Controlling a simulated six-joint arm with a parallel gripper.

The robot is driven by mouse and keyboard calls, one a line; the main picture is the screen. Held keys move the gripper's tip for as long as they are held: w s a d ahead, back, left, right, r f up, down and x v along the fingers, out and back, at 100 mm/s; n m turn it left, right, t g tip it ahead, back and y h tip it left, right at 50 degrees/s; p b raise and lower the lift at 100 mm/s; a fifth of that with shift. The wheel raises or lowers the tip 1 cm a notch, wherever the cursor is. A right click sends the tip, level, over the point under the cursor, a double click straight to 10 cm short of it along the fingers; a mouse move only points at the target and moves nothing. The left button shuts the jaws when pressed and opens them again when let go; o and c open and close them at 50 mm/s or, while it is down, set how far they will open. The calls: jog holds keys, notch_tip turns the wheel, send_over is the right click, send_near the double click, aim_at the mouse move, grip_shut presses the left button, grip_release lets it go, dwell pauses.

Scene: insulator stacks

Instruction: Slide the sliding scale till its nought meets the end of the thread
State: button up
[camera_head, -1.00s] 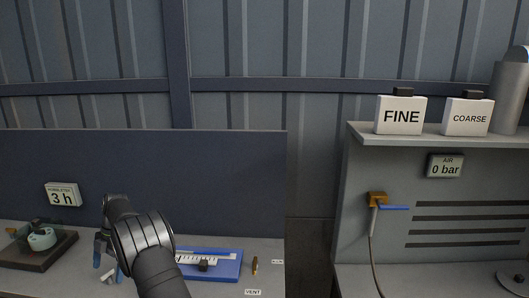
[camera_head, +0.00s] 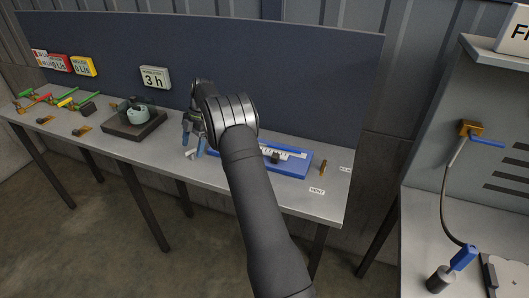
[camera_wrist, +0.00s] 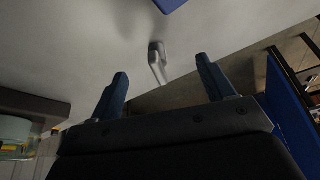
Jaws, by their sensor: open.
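The white sliding scale (camera_head: 293,153) lies on a blue base (camera_head: 291,169) on the bench, with a dark block (camera_head: 275,158) at its front. My arm hides the left part of the scale. Its nought and the end of the thread cannot be made out. My gripper (camera_head: 194,146) is open and empty above the bench, left of the blue base. In the wrist view its two blue fingers (camera_wrist: 163,72) stand apart, and a blue corner (camera_wrist: 172,4) shows at the top edge.
A small pale metal piece (camera_head: 190,154) lies by my gripper. A dark tray (camera_head: 133,128) with a pale green pot stands left. A brass piece (camera_head: 323,167) and a VENT label (camera_head: 317,190) are right of the base. A dark panel (camera_head: 290,75) backs the bench.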

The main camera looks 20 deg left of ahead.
jog(key=shift+t, duration=0.5)
jog(key=d+r, duration=0.1)
jog(key=w+d+r, duration=0.1)
jog(key=d, duration=0.1)
jog(key=shift+w+d+r, duration=0.1)
jog(key=shift+r, duration=0.3)
jog(key=c, duration=0.6)
jog(key=shift+o, duration=0.2)
jog(key=w+d+r+n+t, duration=0.1)
jog(key=d+r+n+t, duration=0.15)
jog(key=d+r, duration=0.65)
jog(key=n+t+h, duration=0.2)
jog(key=t, duration=0.3)
send_near(275, 155)
jog(key=x, duration=0.9)
jog(key=shift+f, duration=0.1)
grip_shut()
